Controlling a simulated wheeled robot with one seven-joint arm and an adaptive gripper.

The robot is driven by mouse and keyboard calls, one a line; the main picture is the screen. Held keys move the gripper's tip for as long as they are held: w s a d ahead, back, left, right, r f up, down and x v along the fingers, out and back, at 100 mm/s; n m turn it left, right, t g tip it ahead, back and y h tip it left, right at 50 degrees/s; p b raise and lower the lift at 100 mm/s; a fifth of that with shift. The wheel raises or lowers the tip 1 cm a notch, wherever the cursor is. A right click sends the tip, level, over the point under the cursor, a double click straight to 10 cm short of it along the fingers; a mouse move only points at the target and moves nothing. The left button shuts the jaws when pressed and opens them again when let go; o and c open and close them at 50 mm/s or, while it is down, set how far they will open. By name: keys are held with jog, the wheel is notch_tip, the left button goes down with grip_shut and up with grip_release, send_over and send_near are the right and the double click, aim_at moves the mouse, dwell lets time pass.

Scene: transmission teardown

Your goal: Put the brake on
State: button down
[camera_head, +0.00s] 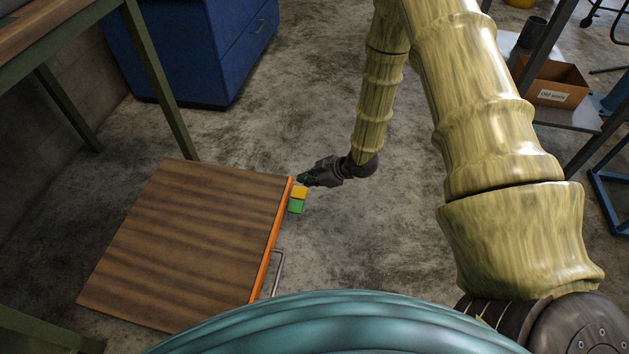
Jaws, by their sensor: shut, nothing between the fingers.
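A low cart or cabinet with a brown wooden top (185,240) stands left of centre. An orange strip (271,240) runs along its right side. A yellow tab (299,192) and a green tab (296,206) stick out beside that strip, near its far end. They look like brake pedals, but which one does what cannot be told. My gripper (304,179) is shut and empty, just beyond the yellow tab at the cart's far right corner. Whether it touches the tab cannot be told. The cart's wheels and lower parts are hidden.
A metal handle (278,272) projects from the cart's right side, nearer to me. A blue cabinet (200,45) stands behind, and a green-legged bench (155,80) at the left. A shelf with a cardboard box (553,83) is at the right. The concrete floor right of the cart is clear.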

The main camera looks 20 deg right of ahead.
aim_at(298, 187)
jog(key=b+x, duration=0.2)
jog(key=x, duration=0.2)
jog(key=shift+w+a+f, duration=0.1)
jog(key=shift+f, duration=0.3)
jog(key=shift+w+f+b, duration=0.15)
jog(key=shift+f+b, duration=0.4)
jog(key=shift+f, duration=0.45)
jog(key=shift+w+d+f+b, duration=0.1)
jog(key=shift+f+b, duration=0.1)
jog(key=shift+f, duration=0.1)
jog(key=shift+d+f+b, duration=0.15)
jog(key=shift+f+b, duration=0.05)
jog(key=shift+f, duration=0.25)
jog(key=w+p, duration=0.1)
jog(key=p, duration=0.2)
jog(key=shift+d+f, duration=0.4)
jog(key=shift+w+d+f+p, duration=0.3)
jog(key=shift+f+p, duration=0.2)
jog(key=shift+p, duration=0.15)
jog(key=shift+r, duration=0.1)
